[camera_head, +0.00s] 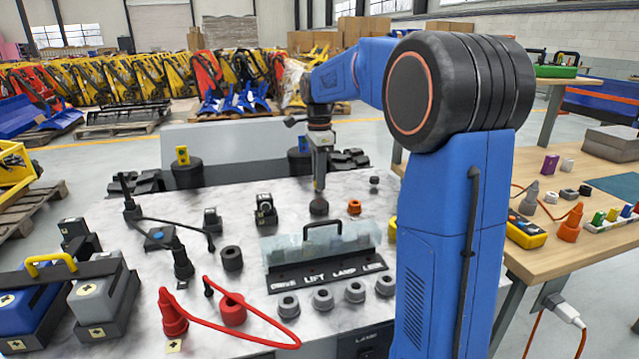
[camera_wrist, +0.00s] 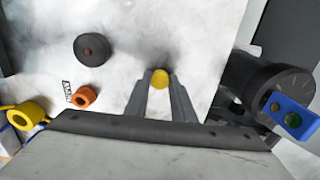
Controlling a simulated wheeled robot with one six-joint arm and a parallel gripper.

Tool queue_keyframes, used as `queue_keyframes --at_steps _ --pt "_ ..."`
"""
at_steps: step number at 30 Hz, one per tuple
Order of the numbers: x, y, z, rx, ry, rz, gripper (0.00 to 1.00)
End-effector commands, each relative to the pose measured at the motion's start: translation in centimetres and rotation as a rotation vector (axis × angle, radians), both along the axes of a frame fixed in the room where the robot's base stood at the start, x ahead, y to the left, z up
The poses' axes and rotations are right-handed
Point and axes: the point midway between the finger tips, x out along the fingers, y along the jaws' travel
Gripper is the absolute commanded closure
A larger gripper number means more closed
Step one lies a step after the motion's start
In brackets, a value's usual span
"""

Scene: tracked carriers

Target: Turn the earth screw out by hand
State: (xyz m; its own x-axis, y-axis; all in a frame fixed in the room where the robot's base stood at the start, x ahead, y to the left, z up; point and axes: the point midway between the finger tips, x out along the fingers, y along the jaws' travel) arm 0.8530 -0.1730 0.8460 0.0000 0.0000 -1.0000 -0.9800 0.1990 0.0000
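A round yellow piece (camera_wrist: 160,79), which looks like the earth screw's head, sits between my fingertips in the wrist view. My gripper (camera_wrist: 160,82) has a finger on each side of it, and the piece fills the gap. In the head view my gripper (camera_head: 319,186) points down over the back middle of the white table (camera_head: 125,290). The yellow piece cannot be made out there. What lies below its head is hidden, so I cannot tell how far it sits in anything.
A dark round knob (camera_wrist: 92,49) and an orange nut (camera_wrist: 84,97) lie near my gripper. A black cylinder with a blue tag (camera_wrist: 290,115) stands to the right in the wrist view. A clear cover with a handle (camera_head: 322,240) stands in front in the head view.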

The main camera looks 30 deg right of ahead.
Motion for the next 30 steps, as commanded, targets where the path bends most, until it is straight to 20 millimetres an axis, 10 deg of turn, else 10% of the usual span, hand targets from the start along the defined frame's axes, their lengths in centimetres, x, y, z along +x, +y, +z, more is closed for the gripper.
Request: queue_keyframes --at_steps 30 --pt "0.0 0.0 -0.02 0.0 0.0 0.836 0.94"
